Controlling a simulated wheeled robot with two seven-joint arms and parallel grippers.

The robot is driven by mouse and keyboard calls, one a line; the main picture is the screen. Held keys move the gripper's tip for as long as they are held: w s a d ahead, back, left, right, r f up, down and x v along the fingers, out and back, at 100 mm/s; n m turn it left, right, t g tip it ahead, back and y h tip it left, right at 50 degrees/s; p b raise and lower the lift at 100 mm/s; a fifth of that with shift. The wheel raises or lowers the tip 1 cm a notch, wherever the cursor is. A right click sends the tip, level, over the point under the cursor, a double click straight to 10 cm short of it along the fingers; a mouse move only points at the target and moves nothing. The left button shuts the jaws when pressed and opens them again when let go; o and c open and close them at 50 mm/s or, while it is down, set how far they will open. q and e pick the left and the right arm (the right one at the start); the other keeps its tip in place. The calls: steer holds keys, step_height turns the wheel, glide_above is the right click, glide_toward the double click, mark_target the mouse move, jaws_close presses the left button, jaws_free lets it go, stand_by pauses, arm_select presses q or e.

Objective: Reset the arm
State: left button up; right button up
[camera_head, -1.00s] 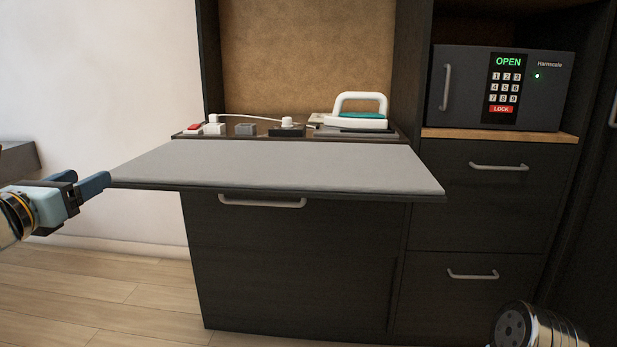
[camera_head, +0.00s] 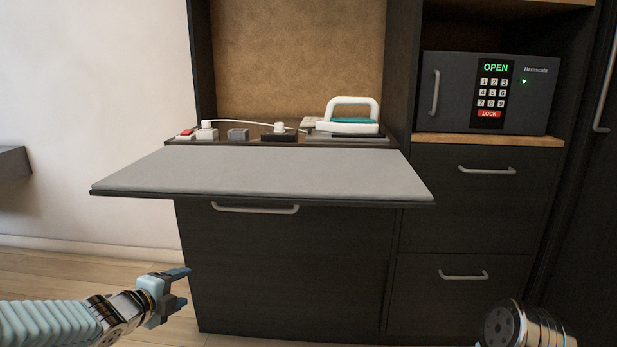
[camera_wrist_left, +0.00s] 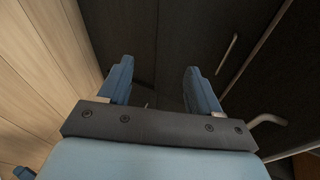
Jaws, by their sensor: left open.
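My left gripper (camera_head: 181,287) is at the lower left of the head view, below the level of the grey pull-out board and left of the dark cabinet front. In the left wrist view its two blue fingers (camera_wrist_left: 154,88) stand apart with nothing between them. Dark cabinet fronts lie beyond the fingers. Of my right arm, only a rounded metallic link shows at the bottom right of the head view; its gripper is out of view.
The grey padded board (camera_head: 262,170) juts out from the dark cabinet (camera_head: 290,270). An iron (camera_head: 347,120) and small blocks stand behind it. A safe (camera_head: 488,92) reading OPEN sits at right. The wood floor (camera_head: 60,275) at left is clear.

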arm_select(q)
steer(key=s+d+f+n+g+p, duration=0.1)
steer(key=s+d+f+n+g, duration=0.2)
steer(key=f, duration=0.5)
steer(key=s+d+f+n+g, duration=0.1)
steer(key=s+d+f+n, duration=0.25)
steer(key=f+n, duration=0.3)
steer(key=s+d+f+n+g+p, duration=0.1)
steer(key=s+d+f+n+g, duration=0.2)
steer(key=f, duration=0.6)
steer(key=s+d+f+n+g, duration=0.2)
steer(key=s+d+f+n, duration=0.2)
steer(key=s, duration=0.4)
steer(key=s+d+f+n+g, duration=0.3)
steer(key=s+f+n, duration=0.4)
steer(key=s, duration=0.2)
steer(key=shift+s+d+f+p, duration=0.3)
steer(key=shift+d+p, duration=0.05)
